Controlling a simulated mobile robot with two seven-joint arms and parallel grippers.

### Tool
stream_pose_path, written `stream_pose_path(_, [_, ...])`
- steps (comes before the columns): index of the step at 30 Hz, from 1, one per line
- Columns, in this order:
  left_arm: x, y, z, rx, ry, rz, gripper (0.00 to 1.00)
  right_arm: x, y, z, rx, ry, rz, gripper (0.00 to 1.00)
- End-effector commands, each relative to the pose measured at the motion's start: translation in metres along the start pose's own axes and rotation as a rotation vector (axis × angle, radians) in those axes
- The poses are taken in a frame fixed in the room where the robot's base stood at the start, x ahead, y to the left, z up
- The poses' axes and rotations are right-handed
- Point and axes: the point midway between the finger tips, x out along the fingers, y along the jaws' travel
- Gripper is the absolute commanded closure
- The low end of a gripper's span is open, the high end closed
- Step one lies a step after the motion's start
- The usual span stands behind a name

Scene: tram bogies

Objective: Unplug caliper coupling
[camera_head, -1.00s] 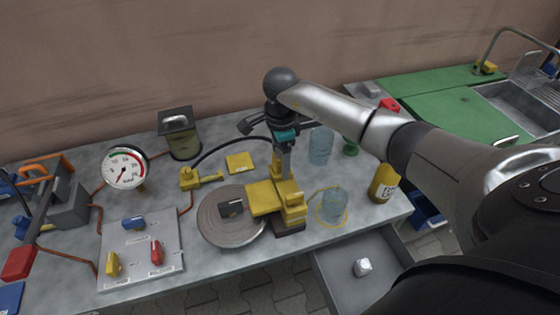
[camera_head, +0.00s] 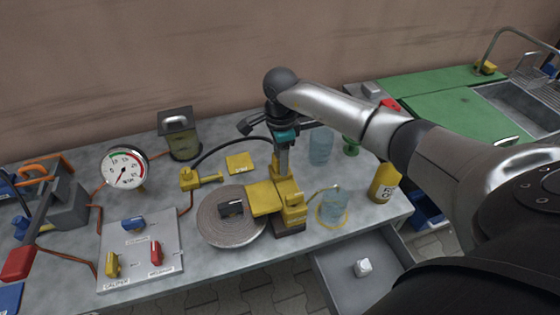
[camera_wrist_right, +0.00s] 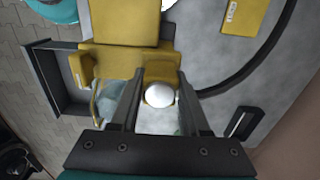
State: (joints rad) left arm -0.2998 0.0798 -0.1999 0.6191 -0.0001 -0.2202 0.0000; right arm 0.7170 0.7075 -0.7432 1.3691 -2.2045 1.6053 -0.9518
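The yellow caliper (camera_head: 292,212) stands at the edge of the brake disc (camera_head: 213,232). My right gripper (camera_head: 284,165) points down over the caliper's back end, hiding the coupling in the head view. In the right wrist view its fingers (camera_wrist_right: 160,88) stand apart, one on each side of a yellow block with a pale round top (camera_wrist_right: 160,108). I cannot tell whether they touch it. A black hose (camera_head: 230,143) arcs from a yellow fitting (camera_head: 200,179) to the gripper area; its end there is hidden. My left gripper is not in view.
A pressure gauge (camera_head: 125,167) and a valve panel (camera_head: 140,250) with blue, red and yellow knobs stand left. A glass jar (camera_head: 334,207) and a yellow bottle (camera_head: 384,183) stand right of the caliper. An open drawer (camera_head: 345,285) juts out in front.

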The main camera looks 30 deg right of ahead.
Motion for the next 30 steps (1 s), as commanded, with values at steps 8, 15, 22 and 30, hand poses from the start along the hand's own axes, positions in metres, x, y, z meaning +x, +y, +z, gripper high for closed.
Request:
stream_pose_path(8, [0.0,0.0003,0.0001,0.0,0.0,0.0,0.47,0.0002,0.0002,0.0001,0.0,0.0,0.001,0.87])
stream_pose_path(15, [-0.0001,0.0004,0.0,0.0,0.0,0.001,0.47,0.0003,0.0002,0.0001,0.0,0.0,0.001,1.0])
stream_pose_path(22, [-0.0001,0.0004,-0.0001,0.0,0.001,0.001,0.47,0.0003,0.0003,0.0,0.0,0.0,0.001,1.0])
stream_pose_path(30, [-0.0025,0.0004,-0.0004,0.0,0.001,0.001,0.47,-0.0033,0.0,0.0,0.0,0.0,0.0,1.0])
